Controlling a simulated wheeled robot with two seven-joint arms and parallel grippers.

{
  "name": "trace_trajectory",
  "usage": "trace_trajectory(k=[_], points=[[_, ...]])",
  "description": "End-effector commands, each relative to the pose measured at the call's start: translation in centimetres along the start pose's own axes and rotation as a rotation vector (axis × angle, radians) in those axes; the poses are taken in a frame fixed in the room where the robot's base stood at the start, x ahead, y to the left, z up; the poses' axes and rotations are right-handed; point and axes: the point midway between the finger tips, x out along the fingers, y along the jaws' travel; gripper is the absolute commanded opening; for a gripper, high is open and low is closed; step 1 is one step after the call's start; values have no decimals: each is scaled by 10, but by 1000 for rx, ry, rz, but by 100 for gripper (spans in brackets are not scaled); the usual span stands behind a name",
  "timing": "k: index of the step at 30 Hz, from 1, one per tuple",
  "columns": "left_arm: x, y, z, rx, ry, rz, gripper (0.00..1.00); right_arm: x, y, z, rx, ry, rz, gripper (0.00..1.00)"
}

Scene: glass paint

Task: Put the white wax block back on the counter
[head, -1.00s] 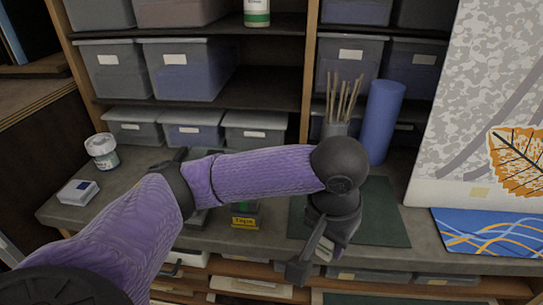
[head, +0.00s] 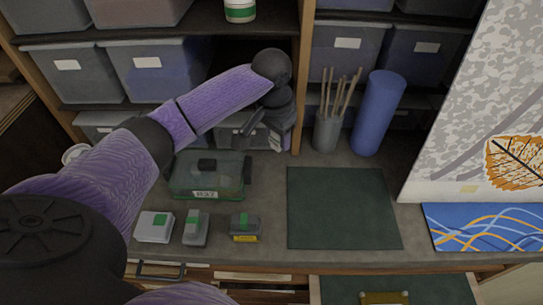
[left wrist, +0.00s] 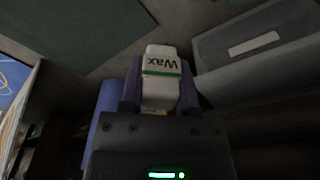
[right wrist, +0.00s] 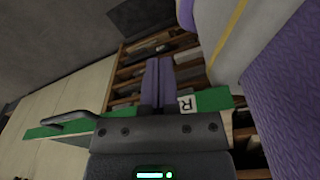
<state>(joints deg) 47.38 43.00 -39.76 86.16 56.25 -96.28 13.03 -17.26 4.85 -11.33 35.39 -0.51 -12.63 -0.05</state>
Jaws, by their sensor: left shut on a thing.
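The white wax block (left wrist: 160,72), with a green band and the word "Wax", is between the fingers of my left gripper (left wrist: 160,88) in the left wrist view. My left gripper is shut on it. In the head view my left gripper (head: 256,132) hangs at the back of the grey counter (head: 420,225), in front of the lower shelf bins; the block is hard to make out there. My right gripper (right wrist: 157,82) shows in the right wrist view with its purple fingers close together and nothing seen between them, above wooden shelving.
A lidded clear box (head: 180,182) stands left on the counter, with several small blocks in front, one yellow-labelled (head: 244,228). A bare green mat (head: 340,205) lies at centre. Behind are a stick cup (head: 327,132) and blue roll (head: 379,110). A drawer (head: 440,288) stands open below.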

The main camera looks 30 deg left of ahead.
Motion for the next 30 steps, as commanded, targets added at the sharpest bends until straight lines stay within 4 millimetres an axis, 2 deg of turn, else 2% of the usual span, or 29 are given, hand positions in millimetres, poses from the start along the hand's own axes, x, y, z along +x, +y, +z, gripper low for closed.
trace_trajectory(k=[1,2,9,17,27,28,30], points=[[-4,-5,0,6,-2,1,0,-9,-1,-1,1,1,-1,0],[-2,-8,1,12,-3,2,0,-9,-1,-1,1,1,-2,0],[56,-11,9,21,-3,3,0,4,-2,0,0,-1,-3,0],[98,-10,14,21,-3,2,0,15,1,3,-4,-4,3,0],[103,-10,14,21,0,2,0,14,7,4,-9,-6,13,0],[103,-10,14,21,0,2,42,14,7,4,-9,-6,13,0],[102,-10,14,21,0,2,57,14,7,4,-9,-6,12,0]])
